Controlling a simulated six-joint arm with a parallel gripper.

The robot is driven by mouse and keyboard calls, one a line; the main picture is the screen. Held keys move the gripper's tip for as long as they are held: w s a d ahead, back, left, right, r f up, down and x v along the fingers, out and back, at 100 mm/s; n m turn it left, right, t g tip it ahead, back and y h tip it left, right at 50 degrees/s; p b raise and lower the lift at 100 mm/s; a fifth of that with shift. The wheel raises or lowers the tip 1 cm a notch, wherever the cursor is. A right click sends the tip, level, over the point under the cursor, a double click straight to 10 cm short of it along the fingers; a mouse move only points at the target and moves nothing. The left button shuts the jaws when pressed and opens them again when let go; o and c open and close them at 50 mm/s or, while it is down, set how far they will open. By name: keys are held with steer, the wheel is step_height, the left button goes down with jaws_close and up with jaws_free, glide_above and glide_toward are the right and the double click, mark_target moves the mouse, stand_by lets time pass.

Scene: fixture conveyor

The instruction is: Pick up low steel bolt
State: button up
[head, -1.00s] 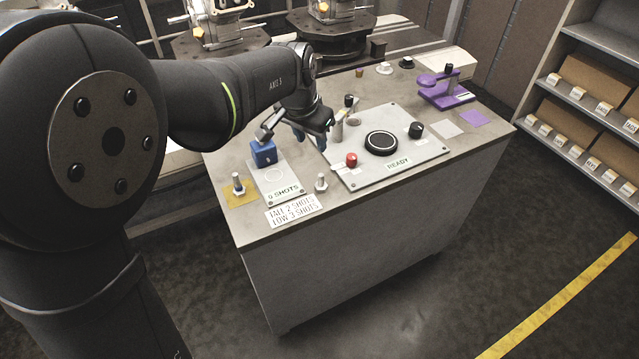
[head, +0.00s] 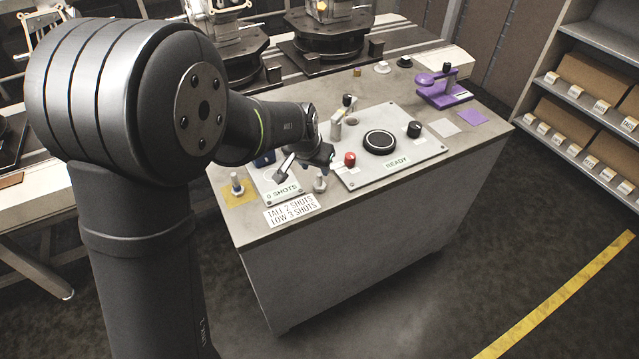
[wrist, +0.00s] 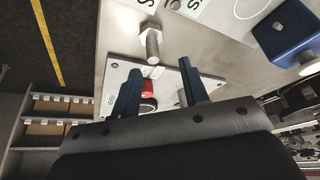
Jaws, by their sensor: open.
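A steel bolt (head: 320,182) stands upright beside the printed sign, its hex part down and its shank up. It also shows in the wrist view (wrist: 152,42), just past my fingertips. A second steel bolt (head: 238,184) stands on the yellow patch at the left. I cannot tell for certain from the frames which of the two is the low one. My gripper (wrist: 160,68) is open and empty, with its dark blue fingers spread apart. In the head view my gripper (head: 307,172) hangs over the panel, close to the bolt by the sign, and the bolt appears clear of the fingers.
A blue block (wrist: 286,28) on the "0 SHOTS" plate (head: 284,194) is mostly hidden behind my arm in the head view. A panel (head: 405,152) with a red button (head: 350,159) and black knobs lies right of the bolt. A purple fixture (head: 440,88) stands at far right.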

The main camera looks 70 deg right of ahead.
mark_target(319, 176)
steer(key=f, duration=0.3)
steer(key=s+f, duration=0.1)
steer(key=shift+d+f, duration=0.15)
steer(key=shift+d, duration=0.25)
steer(key=shift+d+f, duration=0.2)
steer(key=shift+f, duration=0.25)
jaws_close()
